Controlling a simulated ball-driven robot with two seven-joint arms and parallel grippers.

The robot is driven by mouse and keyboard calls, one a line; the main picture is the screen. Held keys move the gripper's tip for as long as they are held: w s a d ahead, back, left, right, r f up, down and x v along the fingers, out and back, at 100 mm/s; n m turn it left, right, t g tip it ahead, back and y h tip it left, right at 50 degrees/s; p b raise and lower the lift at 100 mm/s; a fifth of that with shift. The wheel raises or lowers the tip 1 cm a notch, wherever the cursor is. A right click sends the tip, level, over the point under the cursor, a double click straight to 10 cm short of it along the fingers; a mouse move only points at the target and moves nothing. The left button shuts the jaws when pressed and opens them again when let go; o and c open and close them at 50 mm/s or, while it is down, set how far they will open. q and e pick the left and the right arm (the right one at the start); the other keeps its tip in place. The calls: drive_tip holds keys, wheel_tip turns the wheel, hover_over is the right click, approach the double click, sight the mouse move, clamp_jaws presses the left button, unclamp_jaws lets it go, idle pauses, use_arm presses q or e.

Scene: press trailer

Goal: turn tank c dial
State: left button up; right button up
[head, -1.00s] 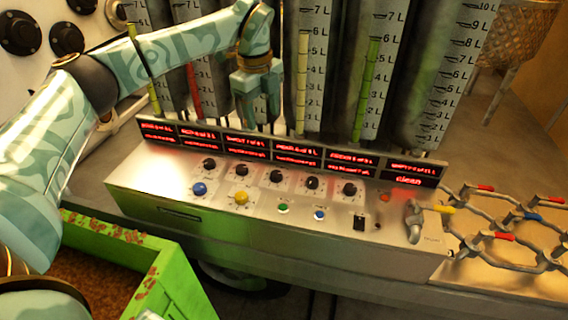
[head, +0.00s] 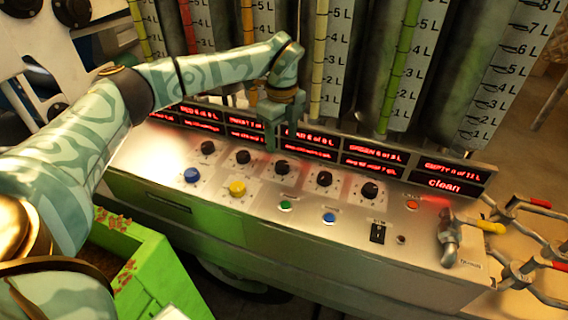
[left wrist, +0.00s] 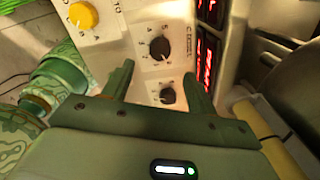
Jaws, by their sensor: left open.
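The tank C dial is a black knob (head: 282,167), in the middle of the upper row on the silver panel. In the left wrist view this knob (left wrist: 160,48) has a label beginning with "C" beside it, and a ring of numbers. My left gripper (head: 281,134) is open and empty, above and behind the dial near the red displays, not touching it. In the left wrist view the fingers (left wrist: 157,78) point toward the panel; the C dial shows just beyond the tips, and another black dial (left wrist: 167,96) shows between them. My right gripper is not in view.
More black dials (head: 325,179) flank it. A blue knob (head: 191,175), a yellow knob (head: 237,188) and a switch (head: 378,233) sit in front. Red displays (head: 375,162) and tall graduated tanks (head: 405,65) stand behind. A tap (head: 450,240) is at right, a green bin (head: 150,285) lower left.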

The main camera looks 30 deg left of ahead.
sight(282, 164)
use_arm(q)
wheel_tip(282, 164, down, 8)
drive_tip(key=shift+f+b, duration=0.25)
drive_tip(key=shift+b, duration=0.75)
drive_tip(key=c, duration=1)
